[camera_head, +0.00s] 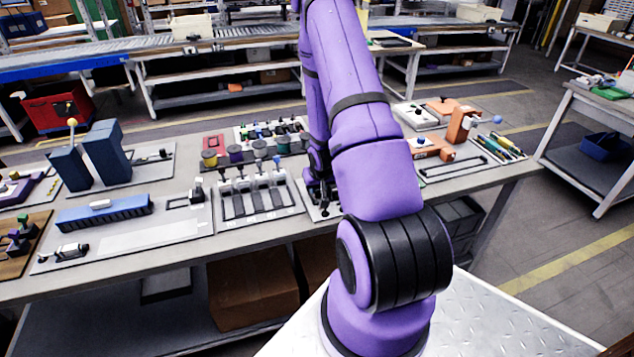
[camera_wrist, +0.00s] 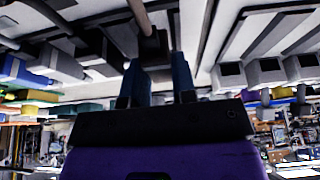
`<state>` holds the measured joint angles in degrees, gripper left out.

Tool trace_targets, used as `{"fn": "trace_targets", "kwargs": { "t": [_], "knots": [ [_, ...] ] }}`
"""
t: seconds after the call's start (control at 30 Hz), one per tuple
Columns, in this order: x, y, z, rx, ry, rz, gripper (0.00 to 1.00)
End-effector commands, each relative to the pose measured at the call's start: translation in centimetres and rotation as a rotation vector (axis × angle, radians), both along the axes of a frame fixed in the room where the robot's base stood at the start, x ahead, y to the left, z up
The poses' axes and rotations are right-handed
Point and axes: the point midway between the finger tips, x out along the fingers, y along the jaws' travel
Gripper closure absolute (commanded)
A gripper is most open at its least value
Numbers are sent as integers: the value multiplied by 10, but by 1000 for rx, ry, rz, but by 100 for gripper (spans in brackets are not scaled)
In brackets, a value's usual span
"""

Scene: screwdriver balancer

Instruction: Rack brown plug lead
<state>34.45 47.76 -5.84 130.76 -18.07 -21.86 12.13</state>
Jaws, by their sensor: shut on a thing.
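My gripper (camera_wrist: 158,85) is shut on the brown plug lead (camera_wrist: 152,45). In the wrist view a dark brown plug body sits at the fingertips, with a brown lead (camera_wrist: 138,14) running from it to the top edge. In the head view my gripper (camera_head: 321,192) is mostly hidden behind my arm, just right of a pale panel (camera_head: 262,213) with a row of upright grey-topped slots. The held plug cannot be made out there. Grey blocks (camera_wrist: 268,70) of similar form show at the right in the wrist view.
Several coloured spools (camera_head: 235,153) stand behind the panel. A blue bar (camera_head: 105,211) lies on a grey board to the left, with tall dark blue blocks (camera_head: 107,150) behind it. Orange blocks (camera_head: 460,122) and pens (camera_head: 495,148) stand to the right of my arm.

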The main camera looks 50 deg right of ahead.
Motion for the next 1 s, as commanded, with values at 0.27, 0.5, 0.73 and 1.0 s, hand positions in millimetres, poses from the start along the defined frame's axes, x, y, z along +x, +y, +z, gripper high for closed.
{"fn": "trace_targets", "kwargs": {
  "t": [0.27, 0.5, 0.73, 1.0],
  "knots": [
    [0, 0, -1, 0, 0, 0, 96],
    [0, 0, -1, 0, 0, 0, 96],
    [0, 0, -3, 1, 1, -1, 96],
    [0, 0, -8, 1, 1, -1, 96]
  ]
}}
